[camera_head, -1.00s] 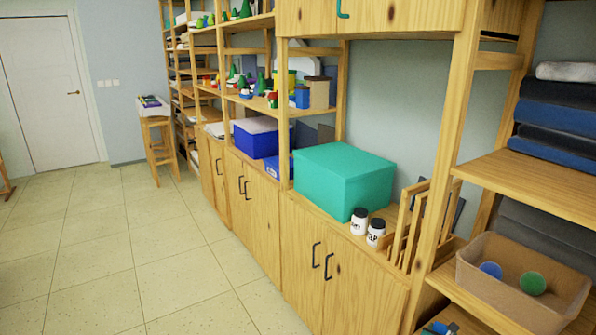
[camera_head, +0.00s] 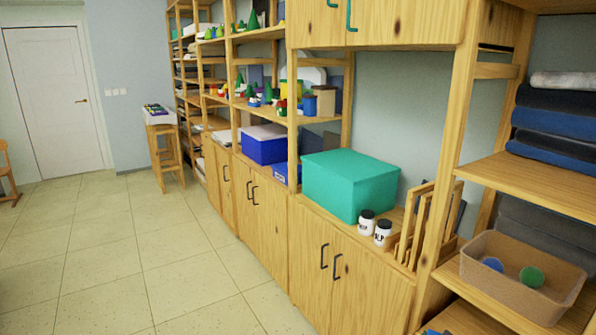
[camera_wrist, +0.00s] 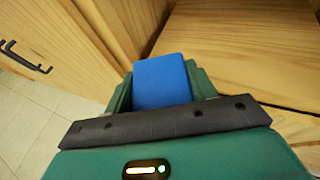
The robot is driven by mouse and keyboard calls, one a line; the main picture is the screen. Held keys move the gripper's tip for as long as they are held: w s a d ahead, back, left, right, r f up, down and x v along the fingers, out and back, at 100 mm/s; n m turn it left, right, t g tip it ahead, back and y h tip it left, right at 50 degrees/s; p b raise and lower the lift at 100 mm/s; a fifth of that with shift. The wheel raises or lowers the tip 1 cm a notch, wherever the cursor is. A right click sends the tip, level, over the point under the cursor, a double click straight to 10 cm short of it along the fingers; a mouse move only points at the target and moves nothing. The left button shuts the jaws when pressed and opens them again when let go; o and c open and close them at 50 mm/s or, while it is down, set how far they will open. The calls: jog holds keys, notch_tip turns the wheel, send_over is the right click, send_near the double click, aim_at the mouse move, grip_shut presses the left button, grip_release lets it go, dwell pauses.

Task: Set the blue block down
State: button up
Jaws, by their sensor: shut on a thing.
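In the wrist view my gripper (camera_wrist: 161,88) is shut on the blue block (camera_wrist: 161,76), with a green finger on each side of it. The block's flat top face shows; its lower part is hidden by the gripper. A pale wooden shelf surface (camera_wrist: 245,65) lies beyond and to the right of the block. I cannot tell whether the block touches it. My gripper and the held block do not show clearly in the head view.
In the head view a cardboard tray (camera_head: 510,293) with a blue and a green ball stands on the lower right shelf. A teal box (camera_head: 350,184) and two white jars (camera_head: 367,223) stand on the cabinet. Open tiled floor (camera_head: 100,250) lies at left.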

jog(key=s+a+r+n+y, duration=0.1)
jog(key=s+a+n+y, duration=0.1)
jog(key=a, duration=0.7)
jog(key=s+a+r+n+t+y, duration=0.1)
jog(key=s+a+r+n+y, duration=0.1)
jog(key=a, duration=0.6)
jog(key=s+a+r+n+t+y, duration=0.1)
jog(key=s+a+n+y, duration=0.1)
jog(key=a, duration=0.7)
jog(key=shift+s+a+r+y, duration=0.15)
jog(key=shift+s+a+y, duration=0.25)
jog(key=shift+y, duration=0.2)
jog(key=shift+d, duration=0.15)
